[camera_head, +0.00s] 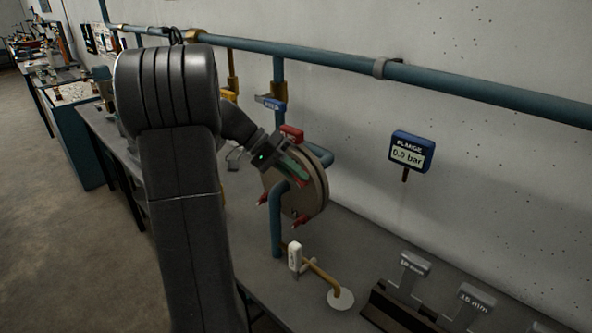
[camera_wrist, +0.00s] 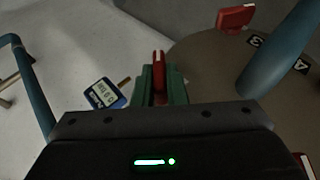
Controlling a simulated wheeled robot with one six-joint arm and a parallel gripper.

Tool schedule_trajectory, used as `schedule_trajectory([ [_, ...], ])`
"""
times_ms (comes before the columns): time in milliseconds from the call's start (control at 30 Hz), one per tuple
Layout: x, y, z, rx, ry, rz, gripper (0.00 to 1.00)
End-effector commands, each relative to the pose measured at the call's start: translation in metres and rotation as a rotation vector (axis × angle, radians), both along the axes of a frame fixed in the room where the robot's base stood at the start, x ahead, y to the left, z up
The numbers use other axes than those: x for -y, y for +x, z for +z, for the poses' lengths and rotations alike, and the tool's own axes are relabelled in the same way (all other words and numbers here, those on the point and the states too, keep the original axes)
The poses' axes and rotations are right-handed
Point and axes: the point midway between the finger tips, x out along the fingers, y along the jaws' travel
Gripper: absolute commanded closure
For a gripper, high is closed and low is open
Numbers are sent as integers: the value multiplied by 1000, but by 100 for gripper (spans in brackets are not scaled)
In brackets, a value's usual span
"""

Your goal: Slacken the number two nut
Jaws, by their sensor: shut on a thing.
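The round flange (camera_head: 312,190) stands upright on the bench with red nuts around its rim; it also shows in the wrist view (camera_wrist: 205,65). My gripper (camera_wrist: 158,85) has green fingers shut on one red nut (camera_wrist: 158,62) at the flange's edge. I cannot read that nut's number. In the head view my gripper (camera_head: 293,165) is in front of the upper part of the flange. Another red nut (camera_wrist: 235,18) shows near the label "3" (camera_wrist: 256,41), with the label "4" (camera_wrist: 301,64) beside the blue pipe. A red nut (camera_head: 303,220) is at the lower right rim.
A gauge sign (camera_head: 411,152) reads 0.0 bar. A blue pipe (camera_head: 277,225) rises in front of the flange. A white tag (camera_head: 295,256) and brass lever (camera_head: 320,275) stand below. Size-marked blocks (camera_head: 415,263) are at lower right. A blue pipe (camera_head: 450,83) runs along the wall.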

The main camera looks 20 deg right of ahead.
Motion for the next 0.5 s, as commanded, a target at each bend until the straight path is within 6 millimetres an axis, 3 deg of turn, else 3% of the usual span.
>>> schedule_trajectory([
  [500, 0, 2, -1, -134, -58, 2, 100],
])
